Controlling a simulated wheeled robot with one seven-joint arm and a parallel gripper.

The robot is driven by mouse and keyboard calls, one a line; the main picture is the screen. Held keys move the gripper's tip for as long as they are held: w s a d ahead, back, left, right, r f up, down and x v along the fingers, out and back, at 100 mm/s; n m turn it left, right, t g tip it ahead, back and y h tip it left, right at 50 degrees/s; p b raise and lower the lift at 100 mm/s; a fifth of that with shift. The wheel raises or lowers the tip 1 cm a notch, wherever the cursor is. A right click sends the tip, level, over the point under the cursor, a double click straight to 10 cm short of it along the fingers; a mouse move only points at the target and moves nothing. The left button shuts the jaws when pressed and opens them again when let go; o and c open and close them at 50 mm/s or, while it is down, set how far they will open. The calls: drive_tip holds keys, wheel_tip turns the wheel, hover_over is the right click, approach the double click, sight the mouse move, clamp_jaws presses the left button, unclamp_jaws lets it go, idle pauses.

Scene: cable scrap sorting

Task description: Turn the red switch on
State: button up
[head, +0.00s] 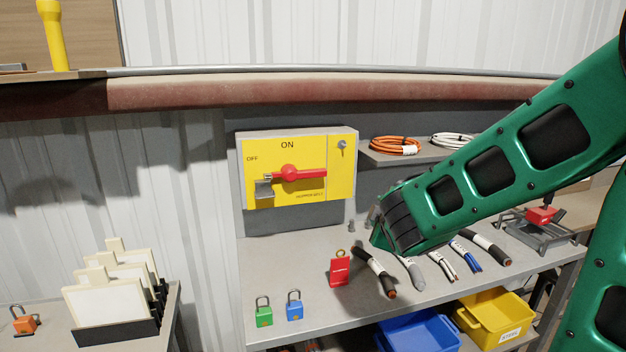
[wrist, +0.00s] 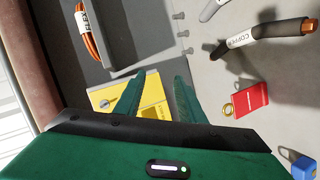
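The red switch (head: 305,174) is a handle on a yellow panel (head: 262,150) on a grey wall box. It lies roughly horizontal, its long arm pointing right. OFF is printed at the panel's upper left and ON at top centre. A grey metal piece (head: 264,189) sits below the handle's left end. My gripper (wrist: 160,75) shows two green fingers apart with nothing between them. In the head view it is right of and below the panel, largely hidden by my wrist. The wrist view shows part of the yellow panel (wrist: 152,88) behind the fingers; the red handle is hidden there.
A red tag (head: 340,270), a green padlock (head: 264,316), a blue padlock (head: 294,310) and several cable pieces (head: 374,272) lie on the bench. A shelf with an orange cable coil (head: 396,146) is right of the panel. The space before the panel is clear.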

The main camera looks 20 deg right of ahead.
sight(316, 175)
drive_tip(key=w+a+r+n+t+y, duration=0.2)
drive_tip(key=a+r+n, duration=0.15)
drive_tip(key=a, duration=0.25)
drive_tip(key=w+a+r+n+t+y, duration=0.2)
drive_tip(key=a+n+t, duration=0.15)
drive_tip(key=a, duration=0.25)
drive_tip(key=shift+g, duration=0.45)
drive_tip(key=w, duration=1.1)
drive_tip(key=shift+f, duration=0.2)
drive_tip(key=shift+c, duration=0.2)
